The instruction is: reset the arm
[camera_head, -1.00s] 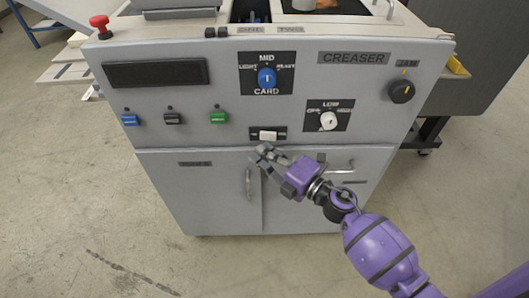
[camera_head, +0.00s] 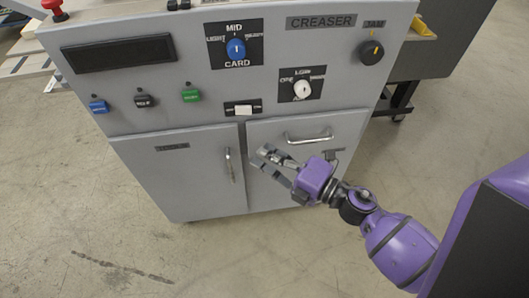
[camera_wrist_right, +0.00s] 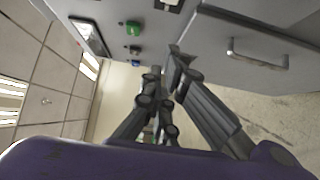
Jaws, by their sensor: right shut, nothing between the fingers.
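My right gripper (camera_head: 262,158) is shut and empty. In the head view it is in front of the grey cabinet doors, below the control panel, and its purple arm comes in from the lower right. In the right wrist view the gripper's fingers (camera_wrist_right: 166,62) come together near the middle, with the cabinet front beyond them. I cannot tell the exact gap between the fingertips and the cabinet. My left gripper does not show in either view.
Door handles (camera_head: 309,138) stick out. Open floor (camera_head: 60,200) lies at left.

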